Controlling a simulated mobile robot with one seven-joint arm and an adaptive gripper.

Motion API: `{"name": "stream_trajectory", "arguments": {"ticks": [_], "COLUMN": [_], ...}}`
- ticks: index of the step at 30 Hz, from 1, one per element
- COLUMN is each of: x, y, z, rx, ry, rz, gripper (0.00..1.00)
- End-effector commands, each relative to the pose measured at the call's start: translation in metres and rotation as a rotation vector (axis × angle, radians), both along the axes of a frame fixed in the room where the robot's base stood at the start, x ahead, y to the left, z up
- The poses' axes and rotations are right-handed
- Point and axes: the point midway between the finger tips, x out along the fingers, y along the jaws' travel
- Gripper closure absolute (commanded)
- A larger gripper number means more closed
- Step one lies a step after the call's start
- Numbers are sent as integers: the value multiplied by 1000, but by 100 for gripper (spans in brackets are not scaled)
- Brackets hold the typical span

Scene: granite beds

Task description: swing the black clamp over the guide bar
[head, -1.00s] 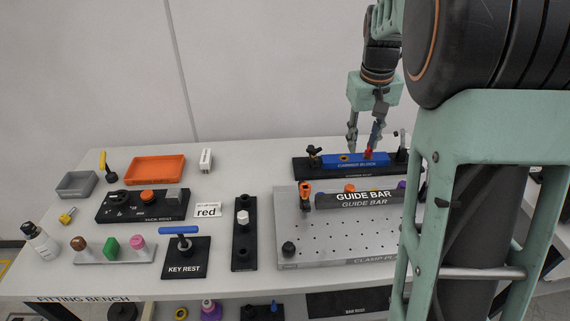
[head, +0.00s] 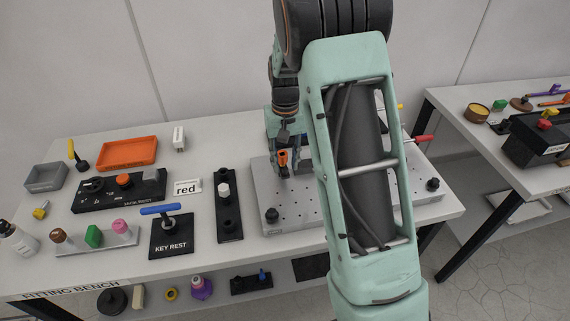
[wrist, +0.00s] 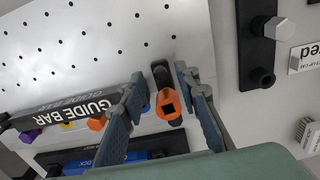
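The black clamp (wrist: 160,73) has an orange end with a square hole. In the wrist view it stands on the perforated metal plate (wrist: 60,45), just beyond the end of the guide bar (wrist: 70,112) and not across it. Its orange end also shows in the head view (head: 283,157). My gripper (wrist: 160,78) is open, with one finger on each side of the clamp; I cannot tell whether either finger touches it.
A blue block (wrist: 108,157) lies beyond the guide bar, with coloured knobs between them. A black rack (head: 229,205) and the key rest (head: 171,237) are left of the plate. A second bench (head: 470,130) stands at right.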

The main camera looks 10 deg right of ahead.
Motion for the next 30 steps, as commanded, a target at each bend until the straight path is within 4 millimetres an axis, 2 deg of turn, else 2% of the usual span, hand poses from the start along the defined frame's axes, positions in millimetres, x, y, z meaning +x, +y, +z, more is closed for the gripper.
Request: {"name": "stream_trajectory", "arguments": {"ticks": [6, 14, 22, 30], "x": [0, 0, 0, 0], "y": [0, 0, 0, 0], "z": [-16, -17, -17, -17], "rx": [1, 1, 0, 0], "ry": [0, -1, -1, -1], "rz": [0, 0, 0, 0], "gripper": [71, 71, 99, 100]}}
